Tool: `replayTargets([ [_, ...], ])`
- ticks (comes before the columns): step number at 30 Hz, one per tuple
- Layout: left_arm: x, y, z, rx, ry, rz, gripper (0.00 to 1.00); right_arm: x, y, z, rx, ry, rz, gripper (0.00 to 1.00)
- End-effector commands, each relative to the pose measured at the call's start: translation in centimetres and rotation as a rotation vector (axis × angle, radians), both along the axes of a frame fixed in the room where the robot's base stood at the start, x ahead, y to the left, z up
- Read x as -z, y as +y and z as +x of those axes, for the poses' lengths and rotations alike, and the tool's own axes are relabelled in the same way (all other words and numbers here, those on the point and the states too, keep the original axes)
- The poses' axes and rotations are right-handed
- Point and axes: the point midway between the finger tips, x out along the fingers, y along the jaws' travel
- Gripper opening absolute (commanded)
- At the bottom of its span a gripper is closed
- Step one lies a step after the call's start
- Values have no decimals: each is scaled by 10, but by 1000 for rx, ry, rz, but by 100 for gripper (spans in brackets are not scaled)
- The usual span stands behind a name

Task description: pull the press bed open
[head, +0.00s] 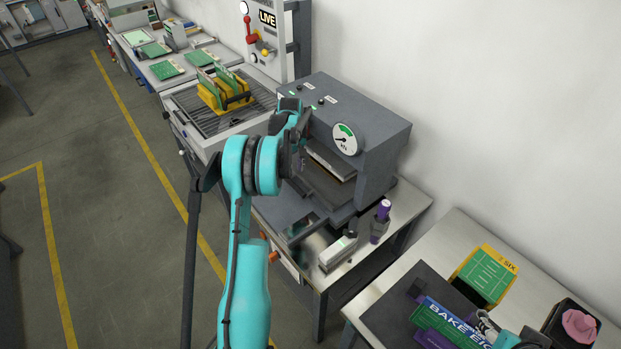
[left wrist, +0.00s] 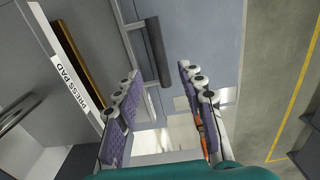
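The press (head: 374,142) is a dark grey box with a round gauge and an open front, standing on a bench in the head view. Its bed is a flat grey slab low in the opening, partly hidden by my left arm; it also shows as a blue-grey surface in the left wrist view (left wrist: 205,35). A dark bar handle (left wrist: 157,52) is on it. My left gripper (left wrist: 159,72) is open, its purple-padded fingers on either side of the handle in that view. I cannot tell whether they touch it. My right gripper (head: 487,326) shows only partly at the lower right.
A purple-capped bottle (head: 381,222) and a white block (head: 338,254) stand by the press front. A conveyor (head: 210,125) with a yellow rack (head: 226,94) is behind.

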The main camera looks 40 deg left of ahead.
Motion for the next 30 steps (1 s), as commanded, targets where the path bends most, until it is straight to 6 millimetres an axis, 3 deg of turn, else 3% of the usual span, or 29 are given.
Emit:
replayTargets([
  [15,71,2,0,-4,1,-1,40,20,0,0,0,0,0,49],
  [27,80,1,0,-3,1,-1,40,21,0,0,0,0,0,49],
  [30,79,1,0,-3,1,-1,16,21,0,0,0,0,0,49],
])
